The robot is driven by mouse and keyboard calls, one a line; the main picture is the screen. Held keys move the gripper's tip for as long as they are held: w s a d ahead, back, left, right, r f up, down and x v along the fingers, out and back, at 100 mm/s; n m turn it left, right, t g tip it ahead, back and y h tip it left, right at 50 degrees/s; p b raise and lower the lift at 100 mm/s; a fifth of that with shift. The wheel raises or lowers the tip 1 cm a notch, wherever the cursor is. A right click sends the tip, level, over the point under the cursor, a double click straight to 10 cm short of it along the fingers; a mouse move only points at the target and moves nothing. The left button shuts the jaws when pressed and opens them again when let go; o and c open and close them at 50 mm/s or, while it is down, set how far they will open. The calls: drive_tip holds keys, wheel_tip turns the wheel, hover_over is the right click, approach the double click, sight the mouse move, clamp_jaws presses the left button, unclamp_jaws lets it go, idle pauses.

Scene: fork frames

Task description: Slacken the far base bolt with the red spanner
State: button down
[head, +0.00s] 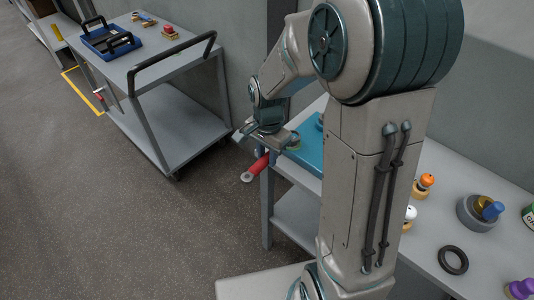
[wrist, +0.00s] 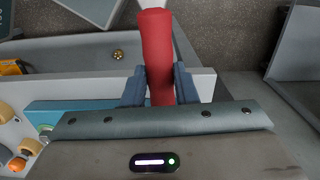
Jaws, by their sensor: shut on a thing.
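The red spanner (head: 257,168) hangs out past the left end of the grey bench, with a pale ring end showing low on the left. My gripper (head: 263,152) is shut on its red handle, which also shows in the wrist view (wrist: 157,45) between the two fingers. I cannot tell which bolt is the far one.
On the bench are a dark ring (head: 453,260), a grey bowl (head: 470,216) with coloured pieces, and several small knobbed pieces. A grey cart (head: 150,53) at upper left carries a blue tray (head: 105,42). Floor lies open between cart and bench.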

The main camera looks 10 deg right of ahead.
drive_tip(key=shift+f+b, duration=0.95)
drive_tip(key=shift+f, duration=0.15)
idle(0.4)
drive_tip(key=c, duration=1.7)
unclamp_jaws()
clamp_jaws()
drive_tip(key=shift+s+d+n, duration=1.25)
drive_tip(key=shift+d+n, duration=0.2)
drive_tip(key=shift+n, duration=0.35)
drive_tip(key=shift+s+d+n, duration=0.35)
drive_tip(key=shift+d+n, duration=0.3)
drive_tip(key=shift+s+d+n, duration=0.3)
drive_tip(key=shift+d+n, duration=0.3)
drive_tip(key=shift+n, duration=0.05)
drive_tip(key=shift+w+a+m, duration=0.25)
drive_tip(key=shift+a+m, duration=0.25)
drive_tip(key=shift+a, duration=0.05)
